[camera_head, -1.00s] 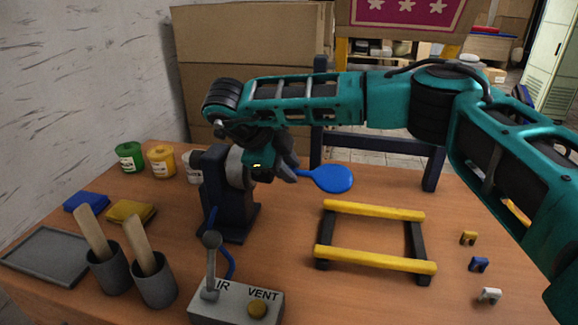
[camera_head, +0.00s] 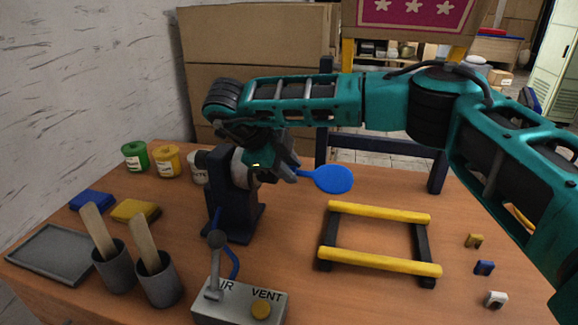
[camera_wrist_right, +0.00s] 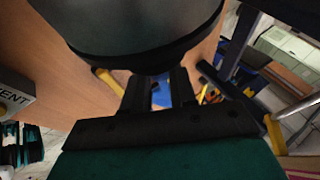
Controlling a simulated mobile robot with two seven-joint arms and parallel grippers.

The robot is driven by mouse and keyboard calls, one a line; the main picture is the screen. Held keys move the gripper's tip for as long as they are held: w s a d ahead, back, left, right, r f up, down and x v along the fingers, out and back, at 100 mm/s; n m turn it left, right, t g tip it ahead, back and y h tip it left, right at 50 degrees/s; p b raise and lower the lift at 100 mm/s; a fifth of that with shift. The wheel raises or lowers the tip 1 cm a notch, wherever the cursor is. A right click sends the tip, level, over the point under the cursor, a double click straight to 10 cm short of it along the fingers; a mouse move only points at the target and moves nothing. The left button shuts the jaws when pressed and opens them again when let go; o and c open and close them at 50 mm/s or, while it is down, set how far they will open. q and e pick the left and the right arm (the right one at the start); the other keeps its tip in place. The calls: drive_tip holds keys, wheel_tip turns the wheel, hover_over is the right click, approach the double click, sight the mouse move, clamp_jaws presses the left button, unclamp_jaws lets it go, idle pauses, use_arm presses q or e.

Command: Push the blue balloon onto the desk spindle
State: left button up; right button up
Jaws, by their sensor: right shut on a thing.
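The blue balloon (camera_head: 333,179) is flat and round with a narrow neck pointing left, and shows to the right of my right gripper. My right gripper (camera_head: 284,172) is shut on the balloon near its neck, beside the spindle head. Part of the balloon shows as blue between the fingers in the right wrist view (camera_wrist_right: 162,95). The desk spindle (camera_head: 233,195) is a dark stand with a light grey round head, and my right wrist hides part of it. Whether the neck touches the spindle is hidden. My left gripper is not in view.
A yellow and black frame (camera_head: 380,268) lies on the desk at the right. A grey valve box (camera_head: 238,308) with a lever stands in front. Cups with wooden sticks (camera_head: 158,280), a tray (camera_head: 50,258) and paint jars (camera_head: 166,161) fill the left. Small clips (camera_head: 484,267) lie far right.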

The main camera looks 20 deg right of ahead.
drive_tip(key=o, duration=0.9)
drive_tip(key=p+v, duration=0.2)
drive_tip(key=v, duration=0.3)
drive_tip(key=shift+p, duration=0.3)
drive_tip(key=v, duration=0.4)
